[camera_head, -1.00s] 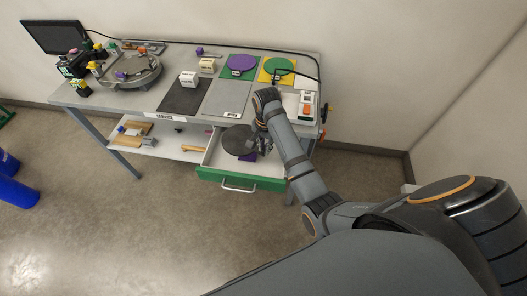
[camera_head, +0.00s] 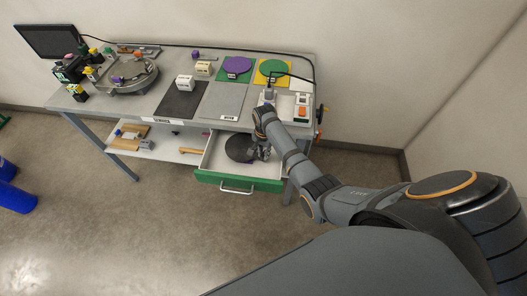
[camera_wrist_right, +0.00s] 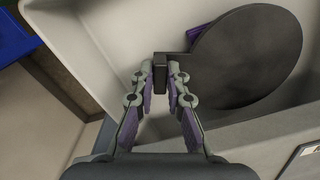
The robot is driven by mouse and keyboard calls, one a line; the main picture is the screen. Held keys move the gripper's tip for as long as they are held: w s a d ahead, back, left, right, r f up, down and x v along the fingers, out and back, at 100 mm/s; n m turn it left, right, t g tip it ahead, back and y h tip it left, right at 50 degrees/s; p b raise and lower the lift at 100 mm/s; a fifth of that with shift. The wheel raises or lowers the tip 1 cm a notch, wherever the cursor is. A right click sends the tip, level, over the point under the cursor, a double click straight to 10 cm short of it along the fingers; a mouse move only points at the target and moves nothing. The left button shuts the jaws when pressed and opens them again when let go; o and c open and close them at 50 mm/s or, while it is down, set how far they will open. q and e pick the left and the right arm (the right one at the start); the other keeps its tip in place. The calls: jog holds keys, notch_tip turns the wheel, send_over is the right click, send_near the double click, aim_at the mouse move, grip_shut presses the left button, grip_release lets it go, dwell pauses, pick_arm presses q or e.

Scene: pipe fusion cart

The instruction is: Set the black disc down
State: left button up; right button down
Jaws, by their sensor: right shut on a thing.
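The black disc (camera_head: 238,147) is inside the open drawer, at its left and middle; it also shows large at the upper right of the right wrist view (camera_wrist_right: 250,60). My right gripper (camera_head: 262,152) reaches into the drawer from the right. Its fingers (camera_wrist_right: 168,78) are shut on the small black block at the disc's edge. The disc looks low over the drawer floor, but I cannot tell whether it rests there. My left gripper is not in view.
The drawer (camera_head: 240,183) has a green front and pale walls close around the gripper. A purple piece (camera_wrist_right: 203,31) shows partly behind the disc.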

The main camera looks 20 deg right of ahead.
dwell(0.3)
jog(key=shift+f+b, duration=0.3)
jog(key=shift+f, duration=0.2)
jog(key=c, duration=1.4)
grip_release()
jog(key=shift+o, duration=0.2)
jog(key=shift+r, duration=0.15)
notch_tip(320, 180, up, 13)
jog(key=shift+s, duration=0.15)
